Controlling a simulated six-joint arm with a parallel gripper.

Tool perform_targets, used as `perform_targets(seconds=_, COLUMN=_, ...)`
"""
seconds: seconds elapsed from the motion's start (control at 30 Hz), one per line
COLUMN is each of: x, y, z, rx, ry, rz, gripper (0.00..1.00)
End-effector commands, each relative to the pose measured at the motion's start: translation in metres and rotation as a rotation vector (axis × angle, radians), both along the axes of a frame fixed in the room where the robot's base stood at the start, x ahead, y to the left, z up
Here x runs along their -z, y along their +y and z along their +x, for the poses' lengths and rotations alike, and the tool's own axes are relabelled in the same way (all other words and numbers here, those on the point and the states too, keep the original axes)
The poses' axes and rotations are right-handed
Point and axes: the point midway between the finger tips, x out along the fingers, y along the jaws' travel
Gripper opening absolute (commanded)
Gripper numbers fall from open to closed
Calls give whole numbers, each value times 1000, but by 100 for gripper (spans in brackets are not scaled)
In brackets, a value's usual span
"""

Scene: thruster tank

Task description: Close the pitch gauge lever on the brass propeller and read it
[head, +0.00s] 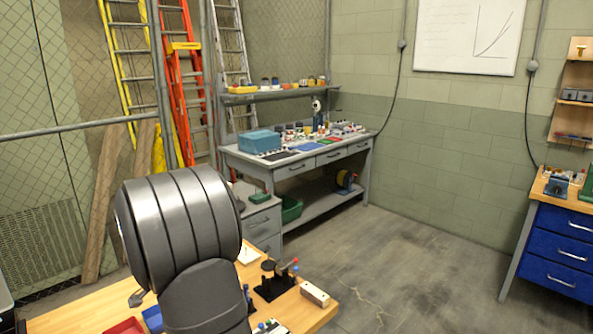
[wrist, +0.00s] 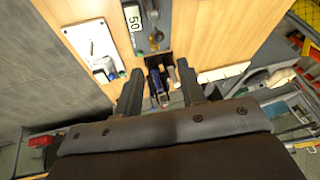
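In the wrist view, my gripper (wrist: 160,90) is open, its two dark fingers spread apart and pointing toward the wooden bench. Beyond and between the fingertips is a dark fixture (wrist: 158,76) with blue and reddish parts; I cannot tell whether these are the pitch gauge lever. A small brass-coloured rounded piece (wrist: 155,37) is above it, too small to confirm as the propeller. In the head view, a black fixture (head: 273,285) with a red-tipped lever stands on the bench. My gripper is hidden there behind my own grey arm.
The wooden bench (head: 92,307) also holds a pale block (head: 315,293) and a red tray (head: 125,326). A grey workbench (head: 298,155) stands behind, with open floor to the right.

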Motion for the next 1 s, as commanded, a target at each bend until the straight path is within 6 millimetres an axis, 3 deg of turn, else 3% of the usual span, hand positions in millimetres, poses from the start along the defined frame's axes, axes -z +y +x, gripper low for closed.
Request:
perform_targets(seconds=0.1, x=-17, y=1, z=-7, rx=-1, ry=-2, rz=1, gripper=36)
perform_targets(seconds=0.3, x=-32, y=2, z=-15, rx=-1, ry=-1, rz=-1, gripper=36)
perform_targets(seconds=0.87, x=-35, y=2, z=-15, rx=4, ry=1, rz=-1, gripper=38)
perform_targets(seconds=1.0, x=-35, y=0, z=-1, rx=101, ry=42, rz=16, gripper=38)
